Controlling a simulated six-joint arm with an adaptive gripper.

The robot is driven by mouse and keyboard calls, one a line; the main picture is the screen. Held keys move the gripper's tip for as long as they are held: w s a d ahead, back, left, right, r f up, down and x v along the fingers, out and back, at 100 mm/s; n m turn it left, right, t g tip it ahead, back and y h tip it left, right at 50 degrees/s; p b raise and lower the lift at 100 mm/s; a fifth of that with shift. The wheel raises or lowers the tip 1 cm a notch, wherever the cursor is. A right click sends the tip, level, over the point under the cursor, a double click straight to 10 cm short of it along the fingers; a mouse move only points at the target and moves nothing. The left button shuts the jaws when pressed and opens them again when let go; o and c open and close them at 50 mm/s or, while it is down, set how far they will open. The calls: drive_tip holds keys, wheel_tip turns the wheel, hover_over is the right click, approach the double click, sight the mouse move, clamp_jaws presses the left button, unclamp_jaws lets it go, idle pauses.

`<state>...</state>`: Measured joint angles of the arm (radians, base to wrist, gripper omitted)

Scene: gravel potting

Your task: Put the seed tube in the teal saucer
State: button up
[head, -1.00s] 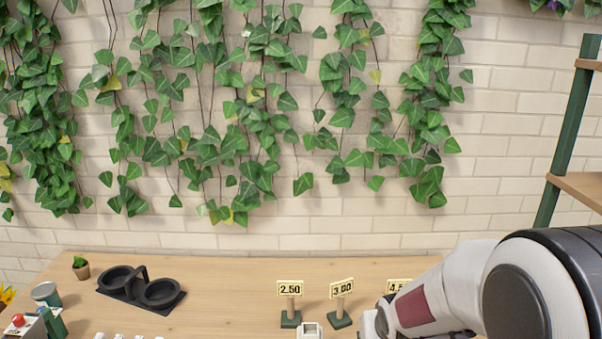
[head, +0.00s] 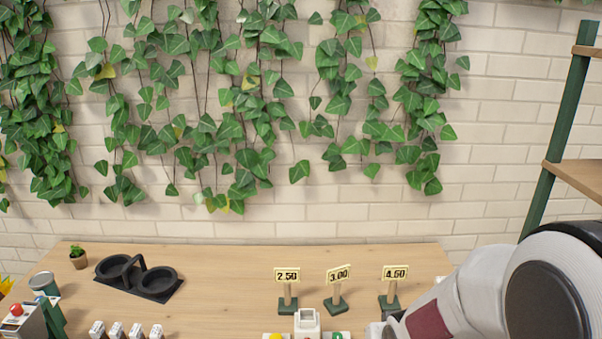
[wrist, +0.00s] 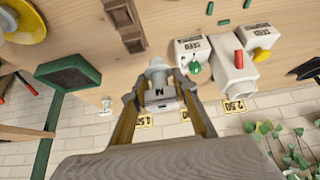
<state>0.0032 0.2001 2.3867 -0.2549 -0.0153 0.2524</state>
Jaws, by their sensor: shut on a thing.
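My gripper (wrist: 160,98) shows in the wrist view with its two fingers closed around a pale grey-white piece (wrist: 157,76) with a dark mark on its end. It looks like the seed tube, though much of it is hidden between the fingers. In the head view my arm enters at the lower right, and the fingers and held piece are not visible. I cannot make out a teal saucer for certain.
White units with coloured knobs (wrist: 232,68) stand right of my gripper. Price signs (head: 287,289) line the table's back. A black two-cup holder (head: 138,276) and a small potted plant (head: 78,257) are at left. Bare table (head: 220,290) lies between holder and signs.

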drive_tip(key=shift+d+f, duration=0.15)
drive_tip(key=shift+d, duration=0.1)
idle(0.4)
